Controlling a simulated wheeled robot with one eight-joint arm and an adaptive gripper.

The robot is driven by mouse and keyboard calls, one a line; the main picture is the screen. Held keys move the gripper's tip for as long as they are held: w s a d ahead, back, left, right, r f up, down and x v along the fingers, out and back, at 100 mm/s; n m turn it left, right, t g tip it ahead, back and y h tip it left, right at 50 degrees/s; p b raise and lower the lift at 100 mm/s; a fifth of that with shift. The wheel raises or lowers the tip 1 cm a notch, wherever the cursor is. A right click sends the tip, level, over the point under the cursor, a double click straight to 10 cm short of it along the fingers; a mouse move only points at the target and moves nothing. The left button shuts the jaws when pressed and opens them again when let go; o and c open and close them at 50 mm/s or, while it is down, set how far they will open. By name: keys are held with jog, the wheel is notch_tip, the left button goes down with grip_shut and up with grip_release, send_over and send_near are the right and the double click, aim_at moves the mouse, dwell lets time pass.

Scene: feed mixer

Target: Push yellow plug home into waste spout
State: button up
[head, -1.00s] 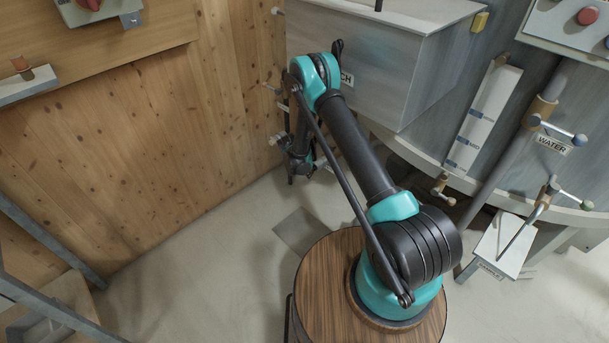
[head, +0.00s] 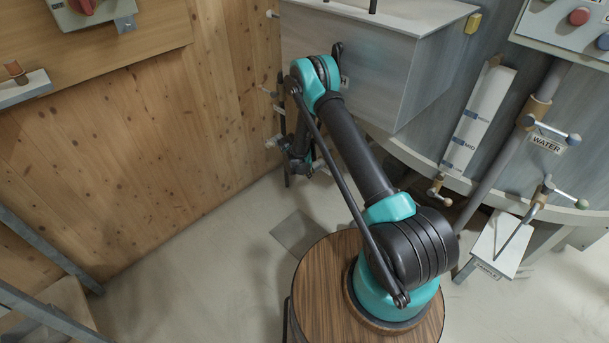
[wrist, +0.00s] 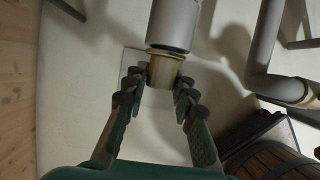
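In the wrist view a dull yellow-tan plug (wrist: 164,69) sits at the mouth of a grey waste spout (wrist: 174,24), in line with it. How deep it goes inside cannot be seen. My gripper (wrist: 161,82) has one finger on each side of the plug, with the tips against its sides. The fingers look closed on it. In the head view my gripper (head: 300,168) is low beside the wooden wall, partly hidden by my own arm; the plug and spout cannot be made out there.
The wooden wall (head: 140,150) is close on the left of my gripper. A grey metal box (head: 365,70) juts out above it. In the wrist view a grey bent pipe (wrist: 262,60) stands to the right and a wooden barrel (wrist: 275,158) at lower right. The floor below is bare.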

jog(key=o, duration=0.4)
jog(key=shift+c, duration=0.2)
jog(key=v, duration=1.2)
jog(key=shift+s, duration=0.1)
